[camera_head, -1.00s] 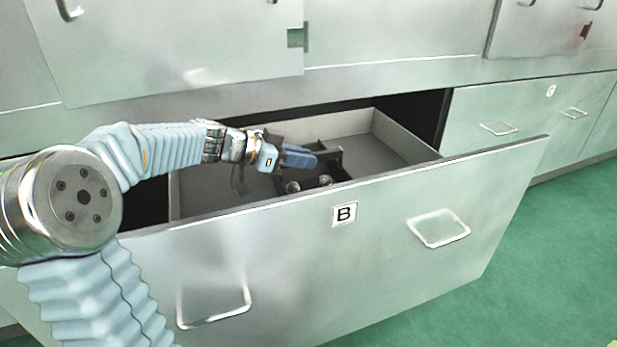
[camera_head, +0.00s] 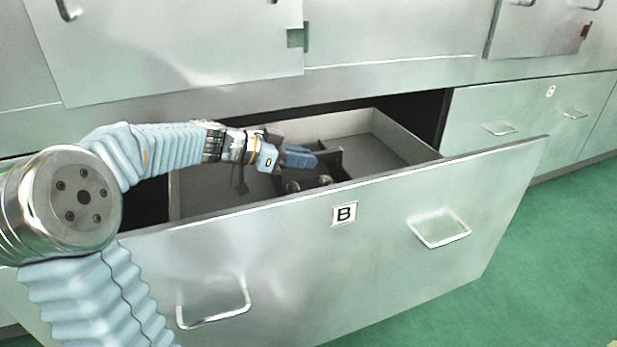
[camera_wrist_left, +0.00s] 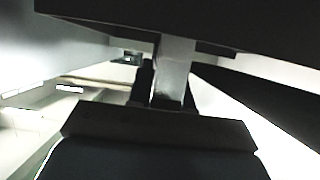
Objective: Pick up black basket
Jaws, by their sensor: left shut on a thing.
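The black basket (camera_head: 335,165) is inside the open drawer marked B, behind its front panel. Its dark wall shows beside my fingers, and a few shiny metal pieces (camera_head: 324,180) lie in it. The drawer front hides its lower part. My left gripper (camera_head: 303,158) reaches into the drawer from the left, its blue fingers shut on the basket's wall. In the left wrist view, dark shapes fill much of the picture, and I cannot tell the basket's edge clearly there. My right gripper is not in view.
The drawer front (camera_head: 290,265) with two handles stands out from the cabinet. The drawer's grey floor (camera_head: 215,190) is bare left of the basket. The cabinet face (camera_head: 400,35) overhangs the drawer's back. Green floor (camera_head: 540,250) is clear at right.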

